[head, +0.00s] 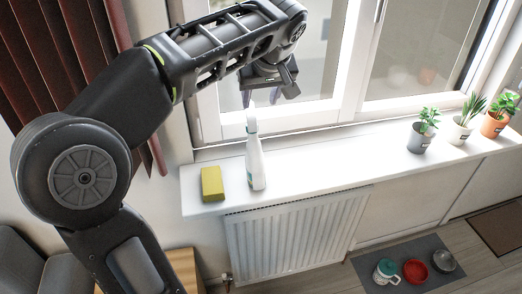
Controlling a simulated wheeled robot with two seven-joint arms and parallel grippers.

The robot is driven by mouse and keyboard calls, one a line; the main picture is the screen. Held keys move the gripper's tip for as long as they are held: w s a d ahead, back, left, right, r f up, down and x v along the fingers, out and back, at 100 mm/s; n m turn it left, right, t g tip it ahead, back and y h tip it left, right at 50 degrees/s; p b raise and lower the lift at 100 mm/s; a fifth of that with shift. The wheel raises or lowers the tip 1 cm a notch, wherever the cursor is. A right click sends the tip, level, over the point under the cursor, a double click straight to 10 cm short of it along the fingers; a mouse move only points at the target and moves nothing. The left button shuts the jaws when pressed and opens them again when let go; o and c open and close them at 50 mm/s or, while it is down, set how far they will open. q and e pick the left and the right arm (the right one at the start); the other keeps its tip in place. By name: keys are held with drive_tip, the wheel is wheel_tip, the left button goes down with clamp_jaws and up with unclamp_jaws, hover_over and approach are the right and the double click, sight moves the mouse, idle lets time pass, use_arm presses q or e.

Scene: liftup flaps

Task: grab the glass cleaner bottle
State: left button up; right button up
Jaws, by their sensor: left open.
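The glass cleaner bottle (255,160) is white with a narrow top and stands upright on the white windowsill (320,170), toward its left end. My left arm comes in from the left and arches over the sill. My left gripper (272,97) hangs from it above the bottle in the picture, in front of the window. It is open and empty, and its jaws are small and dark. The bottle's top shows just below the gripper in the picture, and I cannot tell the exact distance between them. My right gripper is not in view.
A yellow sponge (212,184) lies left of the bottle. Potted plants (420,134) stand at the sill's right. A radiator (290,230) is below the sill. A mat (408,262) with bowls and a mug lies on the floor. The sill's middle is clear.

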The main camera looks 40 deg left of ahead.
use_arm(q)
drive_tip(key=shift+x, duration=1.4)
drive_tip(key=p+x, duration=0.2)
drive_tip(key=x, duration=0.2)
drive_tip(key=shift+a+f, duration=0.1)
drive_tip(key=shift+a, duration=0.1)
drive_tip(key=shift+w+a+f, duration=0.15)
drive_tip(key=shift+f, duration=0.2)
drive_tip(key=shift+c, duration=0.5)
clamp_jaws()
